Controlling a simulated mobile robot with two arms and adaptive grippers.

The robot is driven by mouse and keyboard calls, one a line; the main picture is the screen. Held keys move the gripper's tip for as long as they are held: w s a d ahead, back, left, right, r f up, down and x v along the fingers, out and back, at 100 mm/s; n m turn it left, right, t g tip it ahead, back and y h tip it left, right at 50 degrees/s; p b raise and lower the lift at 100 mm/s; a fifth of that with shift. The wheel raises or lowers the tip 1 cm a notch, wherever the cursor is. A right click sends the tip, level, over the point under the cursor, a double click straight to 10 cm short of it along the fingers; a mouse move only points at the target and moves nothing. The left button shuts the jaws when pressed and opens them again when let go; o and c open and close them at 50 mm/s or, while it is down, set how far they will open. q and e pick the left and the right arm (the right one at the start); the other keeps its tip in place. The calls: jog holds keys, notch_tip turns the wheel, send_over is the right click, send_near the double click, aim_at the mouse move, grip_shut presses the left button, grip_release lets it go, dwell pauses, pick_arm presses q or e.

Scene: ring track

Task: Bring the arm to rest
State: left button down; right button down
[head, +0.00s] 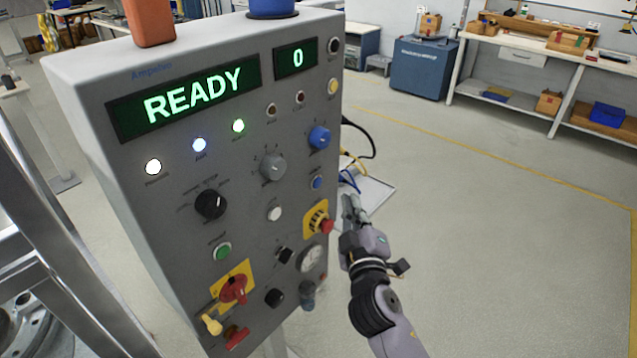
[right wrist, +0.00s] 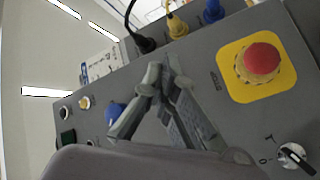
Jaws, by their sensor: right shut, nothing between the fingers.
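My right gripper (head: 352,208) is beside the right edge of the grey control panel (head: 130,235) in the head view. Its fingers are together and empty. In the right wrist view the closed fingertips (right wrist: 160,75) appear in front of the grey panel face (right wrist: 215,120); I cannot tell whether they touch it. My left gripper is in neither view. The panel's large display (head: 190,95) reads READY and the small display (head: 296,59) reads 0. White, blue and green lamps are lit.
A red emergency button (head: 326,227) on a yellow plate is close to my right gripper. Black, yellow and blue cables (head: 350,170) hang at the panel's right side, above a pale tray (head: 375,195). Open floor (head: 480,220) lies to the right; workbenches stand behind.

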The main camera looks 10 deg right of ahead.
dwell(0.3)
notch_tip(320, 180, down, 24)
jog(key=s+g+y, duration=0.2)
jog(key=g, duration=0.3)
jog(key=s+f+m+g, duration=0.15)
jog(key=s+f, duration=0.25)
jog(key=f, duration=0.4)
jog(key=s+f+n+g, duration=0.1)
jog(key=s+f+g, duration=0.3)
jog(key=f, duration=0.5)
jog(key=s+d+f+m+g, duration=0.3)
jog(key=s+f+g, duration=0.1)
jog(key=s+f, duration=1.4)
jog(key=s+d+f+m+g, duration=0.1)
jog(key=s+f, duration=0.1)
jog(key=s, duration=0.8)
jog(key=s+d+f+m+g, duration=0.1)
jog(key=s+f+g, duration=0.1)
jog(key=s, duration=0.9)
jog(key=shift+y, duration=0.3)
